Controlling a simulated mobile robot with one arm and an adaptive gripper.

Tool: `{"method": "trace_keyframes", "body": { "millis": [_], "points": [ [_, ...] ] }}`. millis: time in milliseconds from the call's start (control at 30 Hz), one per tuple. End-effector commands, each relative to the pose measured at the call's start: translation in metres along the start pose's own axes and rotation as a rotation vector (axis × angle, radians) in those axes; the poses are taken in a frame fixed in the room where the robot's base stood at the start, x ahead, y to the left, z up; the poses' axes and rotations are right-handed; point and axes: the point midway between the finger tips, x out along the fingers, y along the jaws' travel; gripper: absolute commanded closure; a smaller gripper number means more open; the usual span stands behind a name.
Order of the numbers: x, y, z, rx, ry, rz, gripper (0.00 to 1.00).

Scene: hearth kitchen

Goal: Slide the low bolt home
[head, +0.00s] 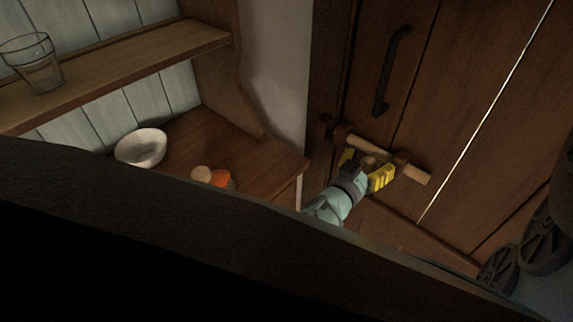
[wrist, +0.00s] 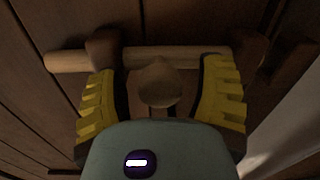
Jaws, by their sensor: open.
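The low bolt is a pale wooden rod (head: 416,173) across the dark plank door. In the wrist view the rod (wrist: 190,54) runs sideways through a bracket (wrist: 103,48) at left and another (wrist: 247,50) at right. Its round knob (wrist: 160,85) sticks out toward the camera. A darker wooden block, seemingly the keeper (wrist: 290,66), sits farther right, with the rod's end short of it. My gripper (head: 367,166) is open, its yellow fingers on either side of the knob with visible gaps. The wrist view also shows my gripper (wrist: 161,82); contact is not seen.
A dark handle (head: 391,70) is on the door above the bolt. Left of the door is a wooden counter (head: 248,150) with a white bowl (head: 141,148) and orange and tan items (head: 212,177). A glass (head: 34,65) stands on a shelf. Dark wheel-like objects (head: 540,240) stand at right.

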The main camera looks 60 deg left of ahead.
Motion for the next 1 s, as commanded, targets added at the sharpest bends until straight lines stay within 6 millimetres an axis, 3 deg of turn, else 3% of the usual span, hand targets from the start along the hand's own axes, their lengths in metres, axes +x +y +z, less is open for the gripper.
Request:
{"method": "trace_keyframes", "body": {
  "millis": [67, 700, 1000],
  "points": [
    [0.0001, 0.0003, 0.0, 0.0, 0.0, 0.001, 0.34],
    [-0.0003, 0.0, 0.0, 0.001, 0.0, 0.0, 1.0],
    [-0.0002, -0.0063, 0.0014, 0.002, -0.002, -0.001, 1.0]
  ]
}}
